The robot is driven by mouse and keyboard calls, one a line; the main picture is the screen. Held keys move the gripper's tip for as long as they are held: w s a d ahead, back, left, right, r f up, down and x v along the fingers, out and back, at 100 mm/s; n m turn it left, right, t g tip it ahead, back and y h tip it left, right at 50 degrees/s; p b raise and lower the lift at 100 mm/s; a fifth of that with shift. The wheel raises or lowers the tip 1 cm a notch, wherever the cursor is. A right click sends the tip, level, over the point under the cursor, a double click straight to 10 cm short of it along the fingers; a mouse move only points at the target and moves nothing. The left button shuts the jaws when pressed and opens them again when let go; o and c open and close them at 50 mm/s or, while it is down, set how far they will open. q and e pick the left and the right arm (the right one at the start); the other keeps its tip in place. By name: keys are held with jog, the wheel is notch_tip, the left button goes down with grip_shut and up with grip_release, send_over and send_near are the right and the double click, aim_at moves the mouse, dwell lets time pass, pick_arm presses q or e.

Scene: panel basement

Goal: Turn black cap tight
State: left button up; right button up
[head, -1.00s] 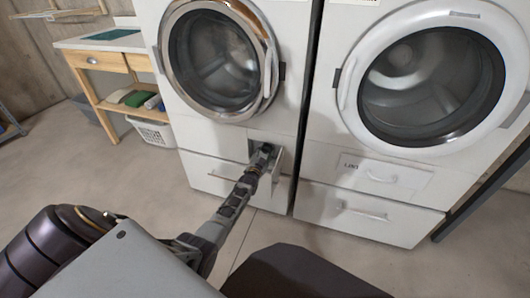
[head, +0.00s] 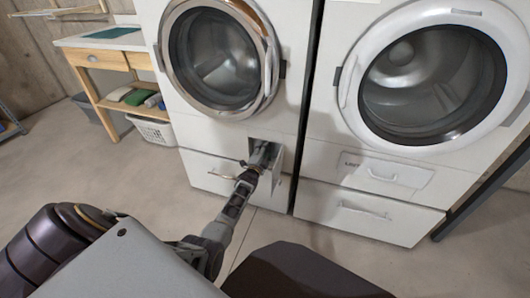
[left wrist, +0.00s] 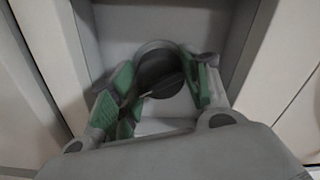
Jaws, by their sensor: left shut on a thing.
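The black cap (left wrist: 160,74) is a round dark knob inside a recess low on the left machine. In the left wrist view it sits between the green-padded fingers of my left gripper (left wrist: 163,85), which is shut on it. In the head view my left gripper (head: 262,155) reaches into the open recess (head: 277,155), and the cap is hidden there behind the gripper. The left wrist picture is slightly blurred. My right gripper is not in view.
The left washing machine (head: 180,120) has a closed round door above the recess. A second white machine (head: 322,130) stands close on its right. A wooden table (head: 83,85) with a basket (head: 152,130) beneath stands left. The floor in front is mostly clear.

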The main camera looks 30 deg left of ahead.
pick_arm(q)
jog(key=shift+f, duration=0.1)
jog(key=o, duration=1)
jog(key=shift+s, duration=0.15)
jog(key=shift+v, duration=5.9)
jog(key=shift+f, duration=0.1)
